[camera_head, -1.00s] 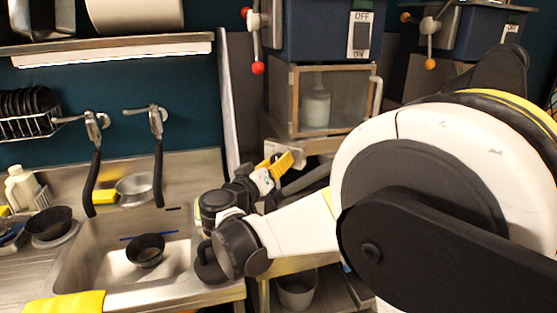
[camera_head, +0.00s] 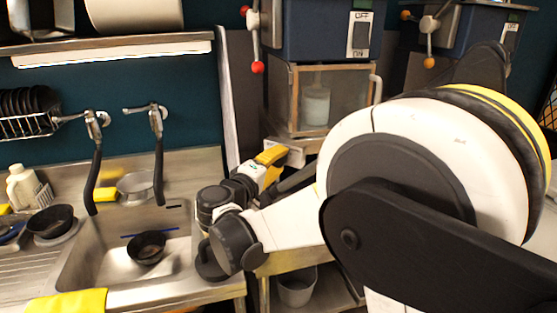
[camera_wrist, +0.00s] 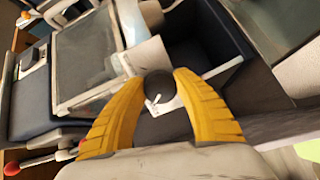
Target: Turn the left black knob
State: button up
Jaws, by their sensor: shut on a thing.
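A round black knob (camera_wrist: 158,85) with a white pointer line shows in the wrist view on a light panel. The two yellow fingers of my gripper (camera_wrist: 158,92) stand on either side of it, closed on it. In the head view my gripper (camera_head: 269,158) is at the front of the machine, just below its clear-sided box. There the knob is hidden behind my gripper and wrist.
The clear-sided box (camera_head: 332,98) hangs under a blue machine (camera_head: 313,30) with an OFF/ON switch. A second blue machine (camera_head: 480,30) stands to the right. A sink (camera_head: 100,265) with a black bowl (camera_head: 147,247) is at left; a grey bin (camera_head: 297,288) is below.

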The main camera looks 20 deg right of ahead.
jog(key=shift+f+n, duration=0.1)
jog(key=shift+n, duration=0.3)
jog(key=o, duration=1.2)
jog(key=shift+s, duration=0.1)
jog(key=v, duration=1.1)
jog(key=shift+s+a, duration=0.25)
jog(key=shift+a, duration=0.05)
